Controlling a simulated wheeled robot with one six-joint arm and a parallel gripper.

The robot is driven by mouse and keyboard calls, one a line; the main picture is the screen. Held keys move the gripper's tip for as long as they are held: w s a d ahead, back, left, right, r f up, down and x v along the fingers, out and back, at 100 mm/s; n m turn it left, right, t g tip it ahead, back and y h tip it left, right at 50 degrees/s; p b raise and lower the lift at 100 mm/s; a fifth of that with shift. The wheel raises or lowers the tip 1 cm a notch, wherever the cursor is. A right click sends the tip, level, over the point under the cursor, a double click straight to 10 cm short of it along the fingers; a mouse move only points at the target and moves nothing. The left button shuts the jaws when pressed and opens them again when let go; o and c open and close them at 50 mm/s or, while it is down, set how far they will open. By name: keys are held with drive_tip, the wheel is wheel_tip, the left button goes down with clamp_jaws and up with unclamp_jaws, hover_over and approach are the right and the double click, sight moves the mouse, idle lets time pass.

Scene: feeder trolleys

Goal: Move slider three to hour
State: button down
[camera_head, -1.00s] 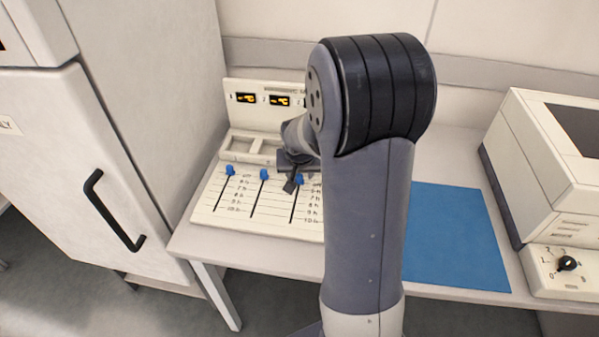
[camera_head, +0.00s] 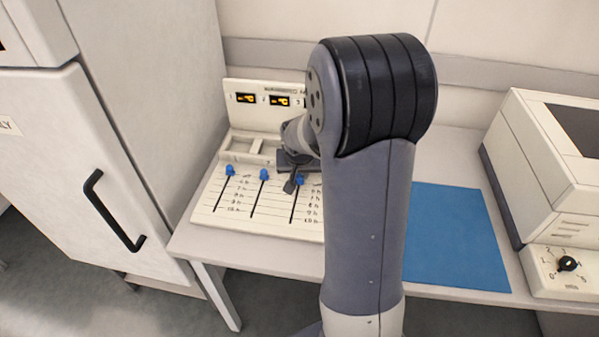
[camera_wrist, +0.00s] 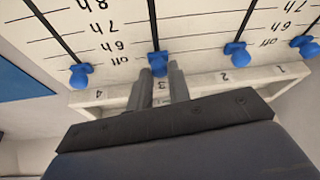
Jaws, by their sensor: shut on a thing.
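The slider panel (camera_head: 277,222) is cream-coloured with dark slots, hour marks and blue knobs. The blue knob of slider three (camera_wrist: 156,59) is at the "off" end of its slot in the wrist view. It also shows in the head view (camera_head: 300,180), partly covered. My gripper (camera_wrist: 164,72) has its two grey fingers close together on this knob, shut on it. In the head view my gripper (camera_head: 291,184) is low over the panel. My own arm hides the panel's right part and slider four there.
Knobs of slider one (camera_head: 230,170), slider two (camera_head: 263,174) and slider four (camera_wrist: 80,76) are also near "off". Lit displays (camera_head: 246,98) stand behind. A white cabinet (camera_head: 75,160) is left; a blue mat (camera_head: 455,240) and a boxy device (camera_head: 545,150) are right.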

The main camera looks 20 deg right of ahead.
drive_tip(key=s+a, duration=0.1)
drive_tip(key=s+b, duration=0.1)
drive_tip(key=s+a, duration=0.1)
drive_tip(key=s, duration=0.1)
drive_tip(key=shift+a, duration=0.35)
drive_tip(key=c, duration=1.3)
unclamp_jaws()
drive_tip(key=p+v, duration=0.1)
drive_tip(key=v, duration=0.9)
drive_tip(key=shift+r, duration=0.35)
